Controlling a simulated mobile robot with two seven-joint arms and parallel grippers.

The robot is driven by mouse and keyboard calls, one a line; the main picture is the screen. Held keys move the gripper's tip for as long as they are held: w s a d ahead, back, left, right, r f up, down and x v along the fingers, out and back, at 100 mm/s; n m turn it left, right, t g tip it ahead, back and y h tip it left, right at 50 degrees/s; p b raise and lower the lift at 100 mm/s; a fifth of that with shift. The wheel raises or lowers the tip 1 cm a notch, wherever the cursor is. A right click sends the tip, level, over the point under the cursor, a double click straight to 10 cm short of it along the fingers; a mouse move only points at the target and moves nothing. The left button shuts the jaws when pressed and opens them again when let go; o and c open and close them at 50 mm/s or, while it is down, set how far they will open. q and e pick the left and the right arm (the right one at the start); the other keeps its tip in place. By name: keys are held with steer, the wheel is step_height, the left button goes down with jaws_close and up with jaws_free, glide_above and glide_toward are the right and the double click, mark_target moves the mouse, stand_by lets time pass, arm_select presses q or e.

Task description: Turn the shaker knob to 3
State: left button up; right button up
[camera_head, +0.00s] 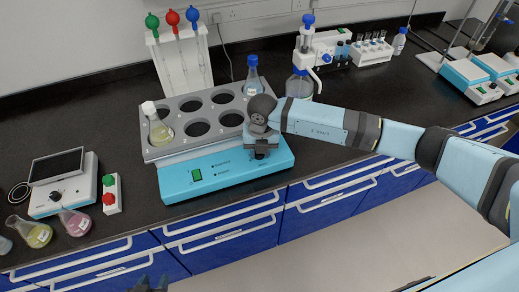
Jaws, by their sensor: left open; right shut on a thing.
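The shaker (230,173) is a blue-fronted machine with a grey rack of round holes on top, standing on the black bench. A green switch (196,175) is on the left of its front panel. My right gripper (261,149) reaches in from the right and points down at the right part of this panel. It is shut on the shaker knob, which is mostly hidden by the gripper; its setting cannot be read. My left gripper (150,285) shows only at the bottom edge, open and empty, far below the shaker.
A flask with yellowish liquid (158,130) and a blue-capped bottle (254,80) stand in the rack. Pipettes on a white stand (180,55) are behind. A hotplate stirrer (62,183) and flasks are at left. Bench space right of the shaker lies under my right arm.

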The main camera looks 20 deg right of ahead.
steer(key=shift+m, duration=0.3)
steer(key=o, duration=0.9)
steer(key=shift+o, duration=0.2)
step_height(320, 180, up, 14)
steer(key=b, duration=0.1)
steer(key=shift+d, duration=0.3)
steer(key=shift+s+f, duration=0.1)
